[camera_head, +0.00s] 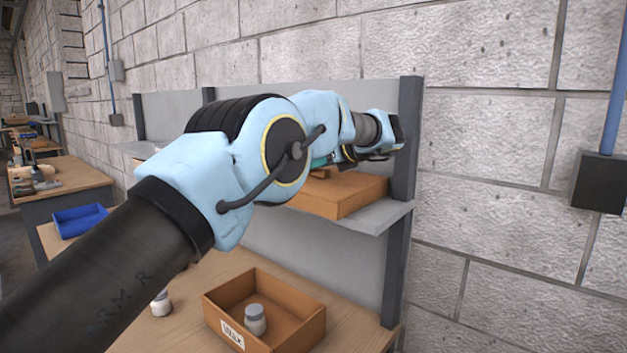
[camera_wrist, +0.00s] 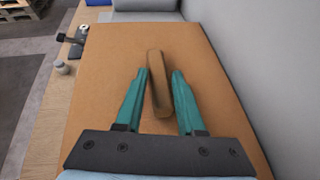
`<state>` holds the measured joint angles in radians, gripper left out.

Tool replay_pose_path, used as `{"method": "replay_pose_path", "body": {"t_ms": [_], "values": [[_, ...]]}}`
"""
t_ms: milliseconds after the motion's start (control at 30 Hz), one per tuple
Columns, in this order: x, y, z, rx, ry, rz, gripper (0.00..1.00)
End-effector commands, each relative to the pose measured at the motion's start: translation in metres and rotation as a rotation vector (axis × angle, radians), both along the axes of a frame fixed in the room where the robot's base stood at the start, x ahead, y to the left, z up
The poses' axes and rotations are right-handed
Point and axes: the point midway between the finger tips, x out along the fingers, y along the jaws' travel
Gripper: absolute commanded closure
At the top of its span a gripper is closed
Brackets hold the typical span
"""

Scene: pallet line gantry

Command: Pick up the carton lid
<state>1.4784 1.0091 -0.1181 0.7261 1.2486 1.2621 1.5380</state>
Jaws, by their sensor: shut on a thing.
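The carton lid (camera_wrist: 110,62) is a flat brown rectangle that fills most of the wrist view. A raised brown handle bar (camera_wrist: 158,98) stands on its middle, slightly tilted in the picture. The teal fingers of my gripper (camera_wrist: 160,73) are on either side of the bar and shut on it. In the head view the brown carton (camera_head: 345,197) sits on the shelf, and my gripper (camera_head: 320,162) is just above it, largely hidden behind my arm. I cannot tell whether the lid is lifted.
The grey shelf (camera_head: 385,219) has a dark post (camera_head: 404,145) close at its right end and a back panel behind. Below, an open brown box (camera_head: 290,335) holds a jar (camera_head: 255,319). Another jar (camera_head: 160,303) and a blue bin (camera_head: 80,220) stand to the left.

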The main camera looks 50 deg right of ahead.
Motion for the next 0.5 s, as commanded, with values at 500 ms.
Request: {"method": "replay_pose_path", "body": {"t_ms": [500], "values": [[-0.0004, -0.0004, 0.0003, 0.0, 0.0, -0.002, 1.0]]}}
